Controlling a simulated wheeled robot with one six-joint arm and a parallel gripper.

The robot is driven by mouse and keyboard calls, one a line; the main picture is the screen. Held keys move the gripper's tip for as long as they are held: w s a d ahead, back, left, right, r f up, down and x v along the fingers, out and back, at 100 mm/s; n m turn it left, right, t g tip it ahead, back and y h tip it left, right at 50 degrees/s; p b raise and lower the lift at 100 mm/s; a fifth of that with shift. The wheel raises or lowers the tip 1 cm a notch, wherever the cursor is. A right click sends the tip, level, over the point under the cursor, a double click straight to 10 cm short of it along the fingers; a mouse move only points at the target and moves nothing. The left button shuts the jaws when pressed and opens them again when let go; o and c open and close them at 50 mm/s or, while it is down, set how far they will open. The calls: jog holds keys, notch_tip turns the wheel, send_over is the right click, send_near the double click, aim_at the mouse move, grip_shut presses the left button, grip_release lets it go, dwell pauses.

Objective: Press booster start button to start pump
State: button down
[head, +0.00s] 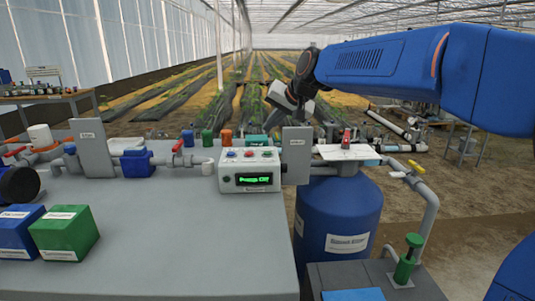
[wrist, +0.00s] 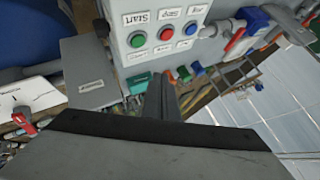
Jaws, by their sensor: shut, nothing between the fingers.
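The white booster control box (head: 250,172) stands at the right end of the grey bench, its green display lit with text that looks like "Pump On". In the wrist view the box shows upside down, with a green button (wrist: 139,40) beside the "Start" label (wrist: 138,17), a red button (wrist: 166,34) and a blue button (wrist: 191,29). None is covered. My gripper (wrist: 160,82) is shut and empty, apart from the buttons in the wrist view. In the head view my gripper hangs behind and above the box; its fingertips are hard to make out.
Grey upright plates (head: 296,155) flank the area, one right beside the box. A blue tank (head: 338,215) with a red-handled valve above it stands to the right. Pipes and valves line the bench's back. Green and blue boxes (head: 64,232) sit at front left; the bench middle is clear.

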aim_at(270, 154)
jog(key=shift+f, duration=2.8)
jog(key=shift+f, duration=0.1)
jog(key=shift+f, duration=0.3)
jog(key=shift+f, duration=0.35)
dwell(0.6)
jog(key=shift+r, duration=0.8)
jog(key=shift+r, duration=0.1)
jog(key=shift+r, duration=2.4)
